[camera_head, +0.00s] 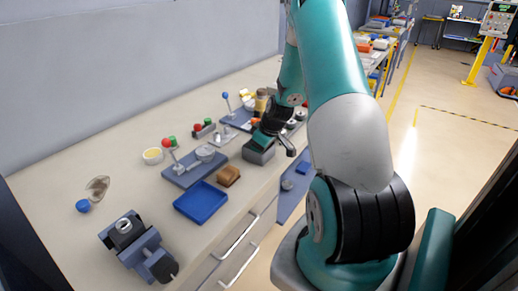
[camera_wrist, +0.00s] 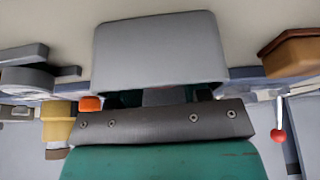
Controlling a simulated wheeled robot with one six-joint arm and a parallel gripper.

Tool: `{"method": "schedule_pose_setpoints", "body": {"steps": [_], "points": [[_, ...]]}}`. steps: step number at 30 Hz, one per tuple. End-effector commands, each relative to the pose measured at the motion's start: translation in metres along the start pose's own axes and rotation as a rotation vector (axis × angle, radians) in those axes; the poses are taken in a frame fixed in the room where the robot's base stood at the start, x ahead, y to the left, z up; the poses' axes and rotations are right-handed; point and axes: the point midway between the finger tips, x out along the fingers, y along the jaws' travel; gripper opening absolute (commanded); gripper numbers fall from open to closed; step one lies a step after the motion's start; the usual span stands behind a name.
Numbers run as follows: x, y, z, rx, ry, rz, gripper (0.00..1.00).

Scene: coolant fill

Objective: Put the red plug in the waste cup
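My gripper (camera_head: 256,155) hangs over the bench, right of the brown block. In the wrist view its broad grey finger part (camera_wrist: 155,50) hides what lies between the fingertips, so I cannot tell whether it is open or holds anything. I cannot pick out the red plug for certain. A small orange-red piece (camera_wrist: 90,103) shows left of the gripper in the wrist view. Small red-and-green parts (camera_head: 172,140) stand further left on the bench in the head view. A small round pale-yellow-rimmed cup (camera_head: 152,155) stands beside them; I cannot tell whether it is the waste cup.
A blue tray (camera_head: 201,202) lies at the front edge, with a brown block (camera_head: 228,175) behind it. A vise-like fixture (camera_head: 135,245) and a blue cap (camera_head: 83,206) are at the left. A red-knobbed lever (camera_wrist: 278,135) shows in the wrist view. The bench's left part has free room.

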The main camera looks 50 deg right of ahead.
Motion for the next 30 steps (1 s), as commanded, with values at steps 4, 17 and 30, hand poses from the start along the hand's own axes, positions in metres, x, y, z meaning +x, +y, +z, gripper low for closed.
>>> {"method": "schedule_pose_setpoints", "body": {"steps": [4,17,30], "points": [[-0.004,-0.001,-0.002,0.000,-0.001,-0.003,0.45],[-0.093,0.000,-0.004,0.002,-0.001,0.000,0.45],[-0.124,-0.003,-0.004,-0.003,0.000,-0.005,0.45]]}}
